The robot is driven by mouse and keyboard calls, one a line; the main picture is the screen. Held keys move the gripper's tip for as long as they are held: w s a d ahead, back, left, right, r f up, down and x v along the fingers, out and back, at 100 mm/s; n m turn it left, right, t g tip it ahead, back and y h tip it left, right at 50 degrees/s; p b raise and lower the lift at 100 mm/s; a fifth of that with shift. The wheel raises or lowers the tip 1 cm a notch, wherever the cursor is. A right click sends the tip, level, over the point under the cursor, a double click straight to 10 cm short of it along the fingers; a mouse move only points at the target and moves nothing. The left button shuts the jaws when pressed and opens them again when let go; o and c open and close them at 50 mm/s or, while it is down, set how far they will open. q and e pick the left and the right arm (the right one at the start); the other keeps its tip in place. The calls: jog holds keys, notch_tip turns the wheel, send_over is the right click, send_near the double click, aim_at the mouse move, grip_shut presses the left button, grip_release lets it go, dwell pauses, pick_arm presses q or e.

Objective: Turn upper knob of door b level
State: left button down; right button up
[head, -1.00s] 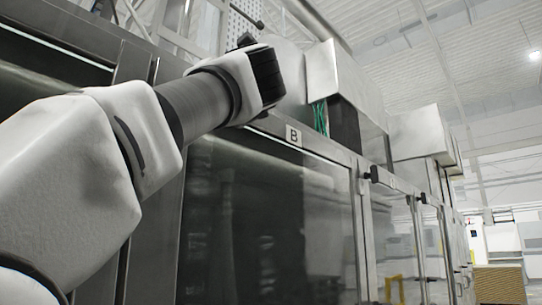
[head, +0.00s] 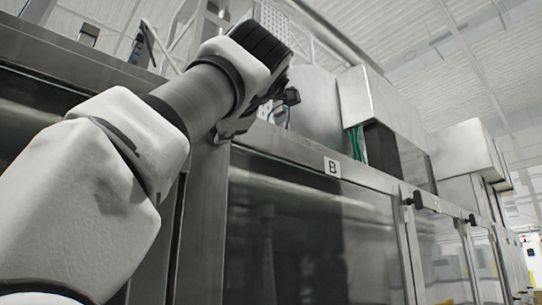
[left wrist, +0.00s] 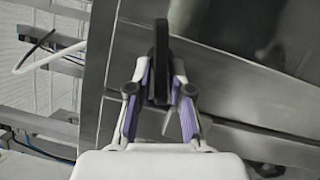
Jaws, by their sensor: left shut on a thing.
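Door B (head: 315,235) is a glass door in a steel frame, with a white label "B" (head: 332,167) above it. In the left wrist view, my left gripper (left wrist: 163,82) has its two purple-lined fingers closed around a black knob (left wrist: 161,45). The knob stands upright in that picture, with its upper end beyond the fingertips. In the head view my left arm reaches to the upper left corner of door B and hides the knob there. The knob's exact angle to the door frame cannot be told. My right gripper is in neither view.
More glass doors run off to the right, with black knobs (head: 418,200) at their upper corners. A steel box (head: 378,105) with green cables sits on top of the machine.

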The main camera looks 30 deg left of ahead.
pick_arm(q)
jog(key=shift+s+r+m+h+p, duration=0.1)
jog(key=shift+r+m+h+p, duration=0.1)
jog(key=shift+m+p, duration=0.35)
jog(key=shift+r+m+h+p, duration=0.2)
jog(key=shift+m+p, duration=0.05)
jog(key=shift+m, duration=0.5)
jog(key=shift+f, duration=0.1)
jog(key=c, duration=1.2)
grip_release()
jog(key=shift+f, duration=0.1)
